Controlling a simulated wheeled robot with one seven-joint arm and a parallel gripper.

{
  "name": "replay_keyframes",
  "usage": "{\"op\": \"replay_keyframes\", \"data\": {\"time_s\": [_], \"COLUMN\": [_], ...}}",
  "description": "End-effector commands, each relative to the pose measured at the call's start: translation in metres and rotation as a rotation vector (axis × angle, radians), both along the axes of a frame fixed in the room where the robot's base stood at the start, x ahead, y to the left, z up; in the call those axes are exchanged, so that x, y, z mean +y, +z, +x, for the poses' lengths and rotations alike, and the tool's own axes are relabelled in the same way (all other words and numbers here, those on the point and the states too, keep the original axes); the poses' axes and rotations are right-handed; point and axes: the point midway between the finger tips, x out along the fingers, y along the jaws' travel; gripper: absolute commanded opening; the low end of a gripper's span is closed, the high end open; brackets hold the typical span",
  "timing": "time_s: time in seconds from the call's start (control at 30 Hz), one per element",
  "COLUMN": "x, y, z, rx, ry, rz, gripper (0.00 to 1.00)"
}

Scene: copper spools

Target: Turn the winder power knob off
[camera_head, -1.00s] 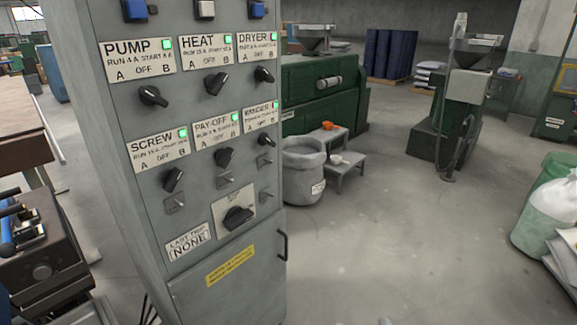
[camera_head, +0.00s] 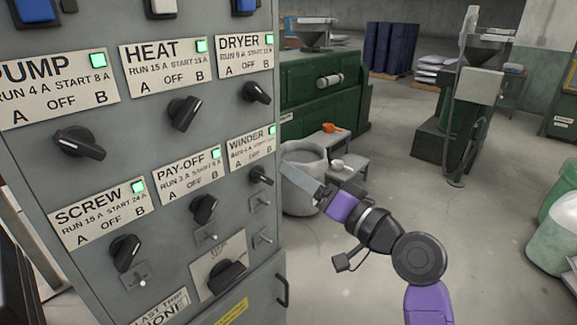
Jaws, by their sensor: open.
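The winder knob (camera_head: 261,175) is a small black knob on the grey control cabinet (camera_head: 190,160), under the white WINDER plate (camera_head: 252,148) with its lit green lamp. The knob is turned at a slant; I cannot tell exactly which mark it points at. My gripper (camera_head: 291,172), on a purple and black arm, is just right of the cabinet's right edge, at about the knob's height. It is apart from the knob in the picture. Its open jaws are seen edge-on and hold nothing visible.
Similar knobs sit close by: PAY-OFF (camera_head: 204,208), DRYER (camera_head: 256,92), HEAT (camera_head: 184,113), SCREW (camera_head: 125,251) and PUMP (camera_head: 79,143). Small toggle levers (camera_head: 262,237) and a larger black switch (camera_head: 226,276) are below. A grey bin (camera_head: 300,200) stands behind my gripper. Open floor lies right.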

Motion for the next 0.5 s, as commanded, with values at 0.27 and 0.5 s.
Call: {"op": "replay_keyframes", "data": {"time_s": [0.27, 0.5], "x": [0.023, 0.047], "y": [-0.025, -0.024], "z": [-0.017, 0.001], "rx": [0.086, 0.087], "ry": [0.122, 0.124], "rz": [-0.015, -0.017], "gripper": [0.73, 0.73]}}
